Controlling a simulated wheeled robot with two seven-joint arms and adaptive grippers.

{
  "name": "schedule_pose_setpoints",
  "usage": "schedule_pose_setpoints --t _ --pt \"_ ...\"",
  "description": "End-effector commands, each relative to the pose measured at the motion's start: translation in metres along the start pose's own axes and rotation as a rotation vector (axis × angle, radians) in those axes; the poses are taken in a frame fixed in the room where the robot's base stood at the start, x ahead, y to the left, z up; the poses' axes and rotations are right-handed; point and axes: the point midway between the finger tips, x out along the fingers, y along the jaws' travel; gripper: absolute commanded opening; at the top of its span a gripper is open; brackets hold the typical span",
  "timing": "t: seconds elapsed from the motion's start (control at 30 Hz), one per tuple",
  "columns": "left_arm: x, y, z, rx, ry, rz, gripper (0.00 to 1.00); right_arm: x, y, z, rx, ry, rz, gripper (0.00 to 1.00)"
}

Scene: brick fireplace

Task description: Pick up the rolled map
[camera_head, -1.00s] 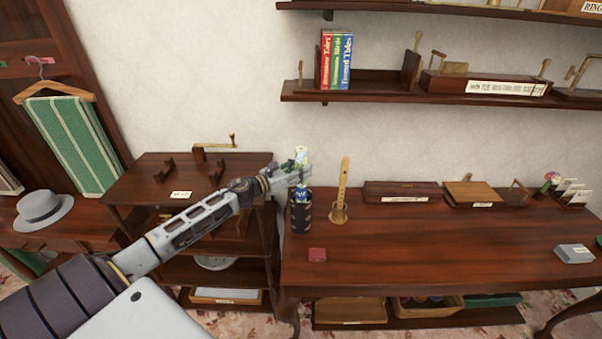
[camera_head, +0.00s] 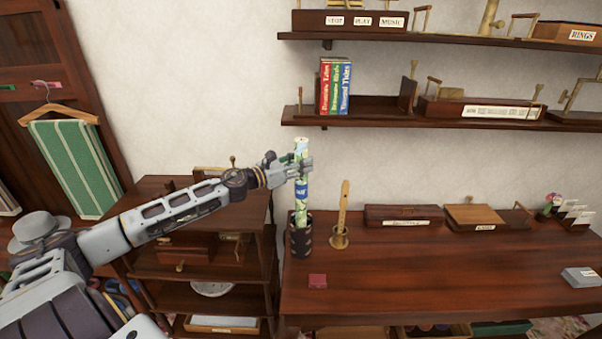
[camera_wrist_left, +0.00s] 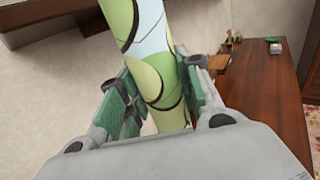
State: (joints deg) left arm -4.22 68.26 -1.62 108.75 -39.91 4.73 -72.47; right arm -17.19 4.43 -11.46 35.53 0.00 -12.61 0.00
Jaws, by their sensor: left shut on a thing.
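The rolled map (camera_head: 301,190) is a slim upright tube with a green, white and blue pattern. My left gripper (camera_head: 303,168) is shut on its upper part. In the left wrist view the map (camera_wrist_left: 155,60) stands between the green-padded fingers of the gripper (camera_wrist_left: 160,100). The map's lower end is at the mouth of a dark cylindrical holder (camera_head: 300,241) on the desk; I cannot tell whether its tip is still inside. My right gripper is not in view.
A wooden flute on a stand (camera_head: 341,215) is close to the right of the holder. Wooden boxes (camera_head: 403,216) line the desk's back. A shelf with books (camera_head: 336,87) hangs above.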

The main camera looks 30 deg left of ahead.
Motion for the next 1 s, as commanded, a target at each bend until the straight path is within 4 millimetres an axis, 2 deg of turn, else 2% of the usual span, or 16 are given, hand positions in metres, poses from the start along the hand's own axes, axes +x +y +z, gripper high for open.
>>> schedule_pose_setpoints --t 0.1,0.4,0.6,1.0 --pt "0.0 0.0 0.015 0.005 0.0 -0.001 0.0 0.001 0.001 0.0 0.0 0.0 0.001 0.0" --pt "0.0 0.0 0.04 0.002 -0.001 0.0 0.0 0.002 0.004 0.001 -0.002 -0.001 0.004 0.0" --pt "0.0 0.0 0.048 0.002 -0.002 0.0 0.0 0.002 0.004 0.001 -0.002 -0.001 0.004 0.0" --pt "0.0 0.0 0.049 0.001 -0.002 0.0 0.0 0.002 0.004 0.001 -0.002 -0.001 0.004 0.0"
